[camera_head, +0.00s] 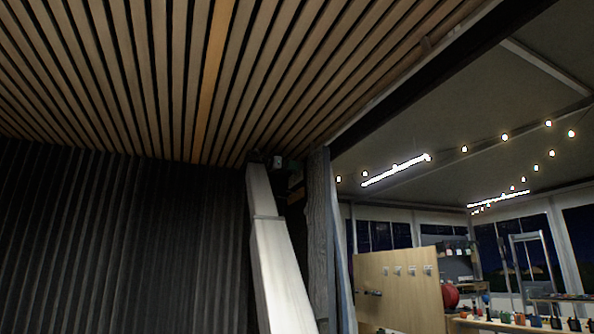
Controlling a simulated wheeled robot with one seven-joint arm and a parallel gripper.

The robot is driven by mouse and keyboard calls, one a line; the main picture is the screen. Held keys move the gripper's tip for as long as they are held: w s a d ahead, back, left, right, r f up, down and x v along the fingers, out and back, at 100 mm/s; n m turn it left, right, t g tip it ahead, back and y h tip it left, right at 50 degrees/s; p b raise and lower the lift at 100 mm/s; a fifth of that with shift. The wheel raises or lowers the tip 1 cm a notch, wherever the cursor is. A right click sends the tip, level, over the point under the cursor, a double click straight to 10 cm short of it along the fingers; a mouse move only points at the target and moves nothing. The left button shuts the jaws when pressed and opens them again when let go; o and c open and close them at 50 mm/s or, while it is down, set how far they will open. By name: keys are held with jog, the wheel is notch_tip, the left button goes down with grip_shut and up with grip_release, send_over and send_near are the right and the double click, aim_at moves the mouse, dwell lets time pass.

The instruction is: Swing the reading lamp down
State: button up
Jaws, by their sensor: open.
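I cannot make out a reading lamp for certain. A small dark fitting with a pale greenish part (279,162) sits just under the slatted ceiling, at the top of a pale upright beam (272,250). It is too small and dark to tell what it is. My gripper does not show clearly in this view.
A slatted wood ceiling (130,70) is above and a dark ribbed wall (110,240) is at left. A grey post (321,240) edges an opening at right.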

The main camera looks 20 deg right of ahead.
jog(key=shift+w+d, duration=0.15)
jog(key=shift+d, duration=0.85)
jog(key=shift+w+d, duration=0.15)
jog(key=shift+d, duration=0.8)
jog(key=c, duration=0.9)
